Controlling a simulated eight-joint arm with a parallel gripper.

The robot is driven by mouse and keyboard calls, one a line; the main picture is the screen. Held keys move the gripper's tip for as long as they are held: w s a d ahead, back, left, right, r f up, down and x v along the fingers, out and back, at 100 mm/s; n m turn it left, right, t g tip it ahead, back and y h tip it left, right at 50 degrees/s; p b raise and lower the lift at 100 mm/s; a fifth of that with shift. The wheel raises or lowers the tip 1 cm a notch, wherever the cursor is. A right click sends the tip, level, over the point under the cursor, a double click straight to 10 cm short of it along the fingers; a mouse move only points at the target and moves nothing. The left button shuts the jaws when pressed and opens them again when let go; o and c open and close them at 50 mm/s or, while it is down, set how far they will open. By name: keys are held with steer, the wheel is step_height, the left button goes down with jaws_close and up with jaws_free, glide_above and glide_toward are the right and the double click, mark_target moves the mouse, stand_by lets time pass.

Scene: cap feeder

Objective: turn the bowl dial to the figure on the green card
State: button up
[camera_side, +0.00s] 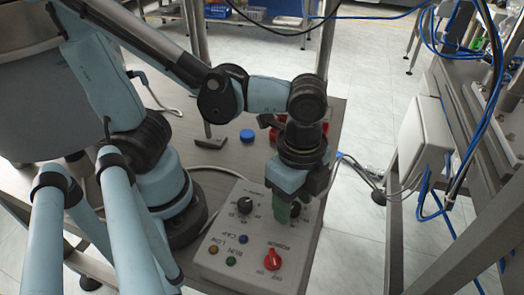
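A light grey control box (222,262) sits on the table below my gripper. A black dial (244,204) with a pale pointer mark is on its upper left. Another dark round knob (297,211) is partly hidden beside my gripper. The printing is too small to read surely, so I cannot tell which is the bowl dial or what its setting is. My gripper (284,208) points down over the right part of the box; whether it touches a knob is unclear. A green patch shows at its tip; I cannot tell whether it is a finger or a card. No figure is legible.
A red switch (271,259) and small coloured lamps, including a green one (231,261), are on the box front. A blue cap (247,135), a dark grey block (209,154) and red pieces (325,128) lie behind. The table's right edge is close to the box.

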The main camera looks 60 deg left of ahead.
mark_target(294, 205)
step_height(294, 205, up, 12)
stand_by(0.9)
steer(key=w+a+f+n+t, duration=0.3)
steer(key=w+a+n, duration=0.1)
steer(key=a+n, duration=0.3)
steer(key=w+a+f+n+t, duration=0.3)
steer(key=w+a+n+t, duration=0.1)
steer(key=a+n, duration=0.3)
steer(key=shift+w, duration=0.25)
steer(key=shift+d, duration=0.15)
